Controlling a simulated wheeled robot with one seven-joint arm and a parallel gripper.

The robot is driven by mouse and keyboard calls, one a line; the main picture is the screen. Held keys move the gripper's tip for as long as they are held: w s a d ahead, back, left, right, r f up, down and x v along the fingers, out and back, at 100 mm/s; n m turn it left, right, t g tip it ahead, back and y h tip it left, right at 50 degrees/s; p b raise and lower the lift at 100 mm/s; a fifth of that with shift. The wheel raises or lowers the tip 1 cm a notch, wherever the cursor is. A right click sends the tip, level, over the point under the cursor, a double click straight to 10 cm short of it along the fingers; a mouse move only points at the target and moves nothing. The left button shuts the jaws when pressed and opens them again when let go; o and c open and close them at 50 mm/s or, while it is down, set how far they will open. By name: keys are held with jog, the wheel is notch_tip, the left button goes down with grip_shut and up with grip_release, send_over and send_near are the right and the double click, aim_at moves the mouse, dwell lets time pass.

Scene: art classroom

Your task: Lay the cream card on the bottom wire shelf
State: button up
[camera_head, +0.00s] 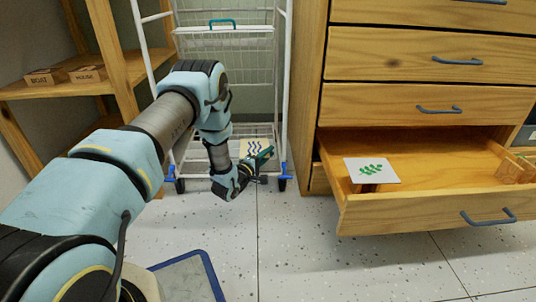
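The cream card (252,146), marked with dark wavy lines, shows at the bottom of the white wire rack. My gripper (262,162) is right at the card and covers its lower right part. The fingers are small and dark here; I cannot tell whether they are shut on the card or only in front of it. The bottom wire shelf (198,155) is low in the rack, partly hidden by my arm and the card. I cannot tell whether the card touches the shelf.
An open wooden drawer (425,203) juts out at right, with a pale card with green marks (384,177) near its left side. A rack post (286,90) and blue-braked caster (283,183) stand beside my gripper. Wooden shelves (62,88) hold boxes at left. The speckled floor in front is mostly clear.

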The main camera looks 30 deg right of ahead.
jog(key=shift+o, duration=1)
jog(key=shift+r, duration=0.15)
jog(key=shift+s+a+r+p, duration=0.1)
jog(key=shift+a+p, duration=0.2)
jog(key=shift+p, duration=0.1)
jog(key=p+v, duration=0.5)
jog(key=v, duration=0.6)
jog(key=shift+s+a, duration=0.15)
jog(key=shift+s, duration=0.05)
